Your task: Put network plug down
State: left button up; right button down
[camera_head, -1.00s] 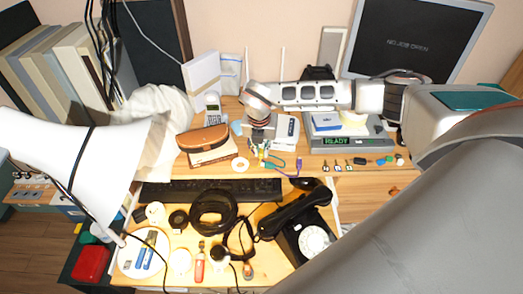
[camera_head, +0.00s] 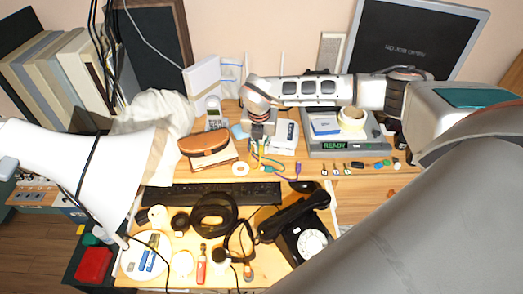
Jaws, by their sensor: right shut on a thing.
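My right arm reaches in from the right, and its gripper (camera_head: 257,142) points down over the back middle of the desk, beside a white box with antennas (camera_head: 285,137). It is shut on the network plug, which is too small and too covered by the fingers to make out. Thin cable ends, yellow, teal (camera_head: 274,164) and purple (camera_head: 298,170), lie on the desk just in front of the fingers. I cannot tell which of them belongs to the held plug. My left gripper is not in view.
A brown case (camera_head: 204,145) lies left of the gripper. A grey device with a READY display (camera_head: 347,145) stands right, with several small plugs before it. A black keyboard (camera_head: 215,193), headphones (camera_head: 213,214) and a black dial phone (camera_head: 303,235) fill the front.

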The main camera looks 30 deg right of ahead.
aim_at(262, 148)
notch_tip(262, 148, up, 15)
jog(key=b, duration=0.2)
jog(key=f, duration=0.4)
jog(key=f+p, duration=0.1)
jog(key=f, duration=0.9)
jog(key=shift+w+d+p, duration=0.25)
jog(key=shift+w+p, duration=0.05)
jog(key=shift+p, duration=0.05)
jog(key=shift+f, duration=0.75)
notch_tip(262, 148, down, 3)
jog(key=shift+f, duration=0.2)
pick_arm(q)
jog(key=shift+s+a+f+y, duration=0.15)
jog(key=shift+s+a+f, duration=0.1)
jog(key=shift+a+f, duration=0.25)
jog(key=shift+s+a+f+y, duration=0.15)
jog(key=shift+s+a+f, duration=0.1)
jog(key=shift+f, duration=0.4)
pick_arm(e)
jog(key=shift+f, duration=0.2)
jog(key=shift+f, duration=0.15)
jog(key=c, duration=2.1)
grip_release()
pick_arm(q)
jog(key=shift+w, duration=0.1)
